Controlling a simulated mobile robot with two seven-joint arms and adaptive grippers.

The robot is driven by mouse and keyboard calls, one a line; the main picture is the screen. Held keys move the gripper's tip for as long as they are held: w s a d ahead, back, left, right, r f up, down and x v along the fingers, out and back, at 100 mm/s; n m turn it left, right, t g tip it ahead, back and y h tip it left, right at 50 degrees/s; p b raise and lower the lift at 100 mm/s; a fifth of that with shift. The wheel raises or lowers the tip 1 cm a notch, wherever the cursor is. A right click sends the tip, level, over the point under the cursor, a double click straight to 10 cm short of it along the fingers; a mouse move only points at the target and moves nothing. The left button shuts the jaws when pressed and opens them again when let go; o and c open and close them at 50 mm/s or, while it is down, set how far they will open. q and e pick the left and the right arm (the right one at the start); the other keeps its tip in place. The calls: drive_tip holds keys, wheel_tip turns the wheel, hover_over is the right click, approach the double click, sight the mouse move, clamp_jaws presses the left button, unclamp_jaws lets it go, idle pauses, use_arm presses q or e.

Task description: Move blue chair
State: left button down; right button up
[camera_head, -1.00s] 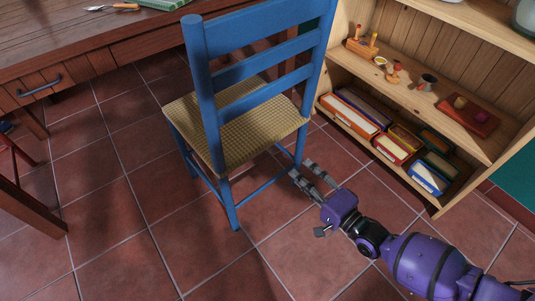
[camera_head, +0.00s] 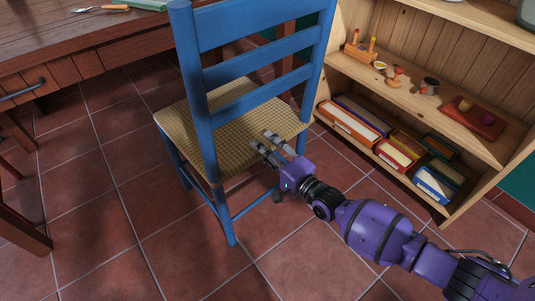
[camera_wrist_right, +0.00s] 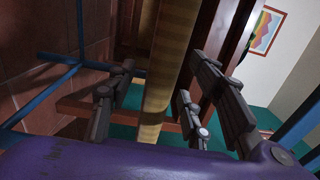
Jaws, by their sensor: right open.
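The blue chair (camera_head: 203,85) stands upright on the tiled floor in the middle of the head view, with a blue slatted back and a yellowish woven seat (camera_head: 178,119). My right gripper (camera_head: 266,146) is open, in front of the chair's right rear side at about seat height. In the right wrist view the seat edge (camera_wrist_right: 168,60) runs between the open fingers (camera_wrist_right: 160,90). Whether the fingers touch it I cannot tell. My left gripper is not in view.
A wooden table (camera_head: 110,45) with a drawer stands at the left, near the chair. A wooden shelf (camera_head: 455,130) with boxes and small items stands close on the right. The tiled floor (camera_head: 150,260) in front of the chair is clear.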

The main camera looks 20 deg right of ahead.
drive_tip(key=shift+w, duration=0.15)
drive_tip(key=shift+c, duration=0.5)
clamp_jaws()
